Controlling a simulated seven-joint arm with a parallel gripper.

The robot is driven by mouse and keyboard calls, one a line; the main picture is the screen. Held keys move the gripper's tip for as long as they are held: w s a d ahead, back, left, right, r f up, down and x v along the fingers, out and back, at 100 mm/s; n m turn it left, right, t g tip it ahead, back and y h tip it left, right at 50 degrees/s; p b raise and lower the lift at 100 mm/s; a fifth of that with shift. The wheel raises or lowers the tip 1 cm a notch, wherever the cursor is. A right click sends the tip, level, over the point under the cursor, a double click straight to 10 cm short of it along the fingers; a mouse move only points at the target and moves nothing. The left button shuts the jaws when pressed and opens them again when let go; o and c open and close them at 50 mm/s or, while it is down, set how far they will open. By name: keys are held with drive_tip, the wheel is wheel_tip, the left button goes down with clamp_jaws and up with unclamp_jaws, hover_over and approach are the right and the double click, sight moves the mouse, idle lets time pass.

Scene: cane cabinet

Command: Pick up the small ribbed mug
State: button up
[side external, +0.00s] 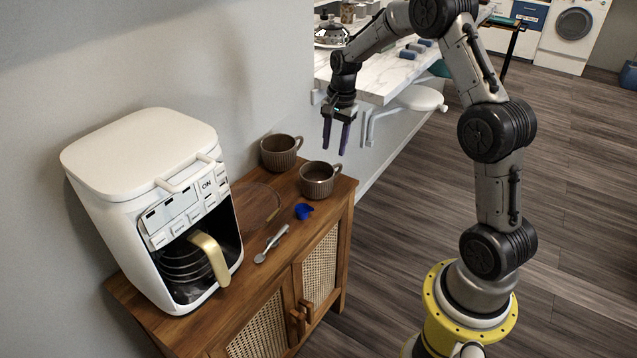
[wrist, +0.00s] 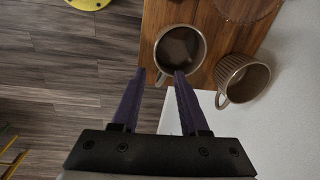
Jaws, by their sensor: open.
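Two brown-grey ribbed mugs stand upright near the far end of the wooden cabinet. The front mug (side external: 317,184) is near the front edge, and the back mug (side external: 279,156) is nearer the wall. I cannot tell surely which one is the small mug. My gripper (side external: 337,150) is open and empty, pointing down above and beyond the mugs, apart from both. In the wrist view the front mug (wrist: 180,48) lies just past the fingertips of my gripper (wrist: 158,74), its handle toward the fingers. The back mug (wrist: 241,82) is to the right, its handle toward the lower left.
A white coffee maker (side external: 150,190) fills the near end of the cabinet (side external: 265,285). A glass plate (side external: 256,208), a spoon (side external: 271,244) and a small blue object (side external: 304,211) lie between it and the mugs. A marble counter (side external: 385,85) stands behind my gripper.

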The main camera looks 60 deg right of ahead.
sight(330, 192)
drive_tip(key=f, duration=0.9)
drive_tip(key=w+f, duration=0.1)
drive_tip(key=f, duration=0.4)
drive_tip(key=shift+d, duration=0.15)
clamp_jaws()
idle(1.0)
drive_tip(key=shift+d+r, duration=0.1)
